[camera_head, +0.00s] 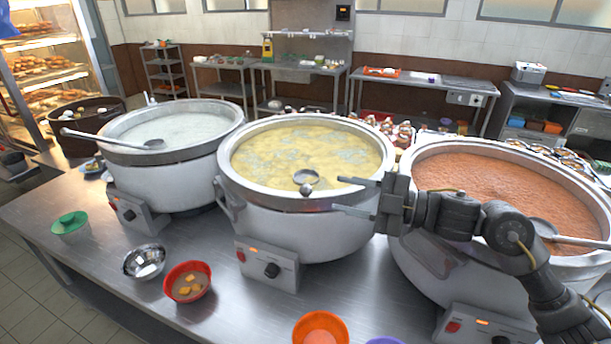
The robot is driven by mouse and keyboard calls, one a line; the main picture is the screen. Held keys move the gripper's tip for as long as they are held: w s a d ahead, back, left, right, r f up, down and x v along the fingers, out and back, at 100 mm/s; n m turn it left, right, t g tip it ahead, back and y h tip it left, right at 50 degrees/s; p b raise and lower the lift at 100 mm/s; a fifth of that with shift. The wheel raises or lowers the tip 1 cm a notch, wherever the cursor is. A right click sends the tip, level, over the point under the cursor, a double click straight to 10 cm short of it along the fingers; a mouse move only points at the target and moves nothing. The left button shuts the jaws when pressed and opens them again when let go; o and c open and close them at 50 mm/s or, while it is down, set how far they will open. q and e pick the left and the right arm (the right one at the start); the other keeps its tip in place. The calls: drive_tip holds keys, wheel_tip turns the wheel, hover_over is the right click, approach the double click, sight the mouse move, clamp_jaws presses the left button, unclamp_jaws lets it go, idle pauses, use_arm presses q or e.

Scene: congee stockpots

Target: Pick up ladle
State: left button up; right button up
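The middle stockpot (345,232) holds yellowish congee. A ladle (306,178) rests at its near rim, its bowl over the congee and its handle seen nearly end-on, pointing toward me. My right gripper (339,194) is just right of this ladle, pointing left. Its two fingers are spread apart with nothing between them, and a gap shows between fingertips and ladle. A second ladle (100,137) lies across the left stockpot (165,183). A third ladle (575,240) lies in the right stockpot (420,258), with reddish congee. My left gripper is not in view.
In front of the pots on the steel counter (215,322) are a green bowl (70,225), a metal bowl (144,262), a red bowl with yellow pieces (188,282) and an orange bowl (320,328). My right arm crosses over the right pot. Shelves and side tables stand behind.

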drive_tip(key=p+x, duration=0.5)
drive_tip(key=x, duration=0.5)
drive_tip(key=shift+w+a, duration=0.2)
drive_tip(key=shift+a, duration=0.1)
drive_tip(key=shift+d+f, duration=0.15)
drive_tip(key=shift+c, duration=0.8)
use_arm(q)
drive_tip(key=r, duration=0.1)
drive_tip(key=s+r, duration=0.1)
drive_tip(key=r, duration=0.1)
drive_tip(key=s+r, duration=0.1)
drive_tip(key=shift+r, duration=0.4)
use_arm(e)
clamp_jaws()
